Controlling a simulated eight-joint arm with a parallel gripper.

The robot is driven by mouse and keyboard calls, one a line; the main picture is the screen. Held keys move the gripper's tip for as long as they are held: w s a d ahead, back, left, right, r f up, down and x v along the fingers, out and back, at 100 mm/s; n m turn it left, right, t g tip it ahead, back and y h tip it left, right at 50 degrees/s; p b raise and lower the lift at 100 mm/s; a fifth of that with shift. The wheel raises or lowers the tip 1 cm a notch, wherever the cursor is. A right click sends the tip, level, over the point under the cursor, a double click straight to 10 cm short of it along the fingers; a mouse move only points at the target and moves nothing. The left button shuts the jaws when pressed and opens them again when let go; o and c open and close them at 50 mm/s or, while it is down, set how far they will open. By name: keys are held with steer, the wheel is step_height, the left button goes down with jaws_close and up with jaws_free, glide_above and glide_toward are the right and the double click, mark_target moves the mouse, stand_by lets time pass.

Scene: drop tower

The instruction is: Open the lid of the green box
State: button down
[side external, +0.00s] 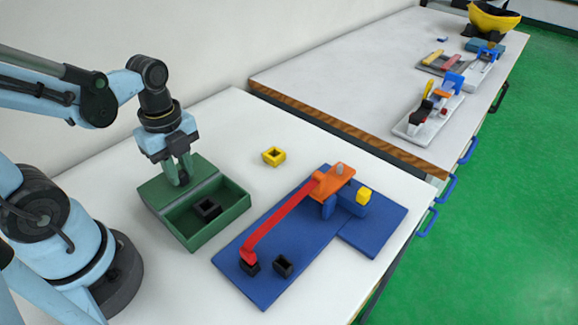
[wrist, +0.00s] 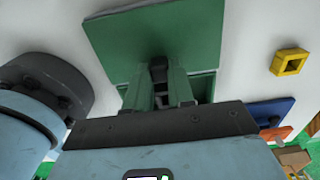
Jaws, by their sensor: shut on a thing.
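The green box (side external: 230,213) stands on the near white table with its inside partly exposed. A black square ring (side external: 208,208) lies inside it. The flat green lid (side external: 154,194) is at the back left of the box, leaving the front of the opening uncovered. In the wrist view the lid (wrist: 165,30) fills the top middle, with a strip of box (wrist: 206,82) below it. My gripper (side external: 182,178) points down at the lid, its green fingers shut on the dark lid handle (wrist: 158,66). Whether the lid still touches the box's rim is hard to tell.
A yellow square ring (side external: 274,156) lies behind the box. A blue board (side external: 300,268) to the right carries a red arm (side external: 280,216), an orange part (side external: 333,182) and black square pieces (side external: 283,265). The table between box and yellow ring is clear.

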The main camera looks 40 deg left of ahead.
mark_target(183, 172)
steer(key=c, duration=1)
jaws_free()
steer(key=shift+o, duration=0.2)
steer(key=shift+r, duration=0.15)
step_height(183, 172, up, 12)
steer(key=w+d+f+n+t, duration=0.3)
steer(key=w+n+t, duration=0.4)
steer(key=n, duration=1.1)
steer(key=shift+d+f, duration=0.4)
steer(key=shift+f, duration=0.15)
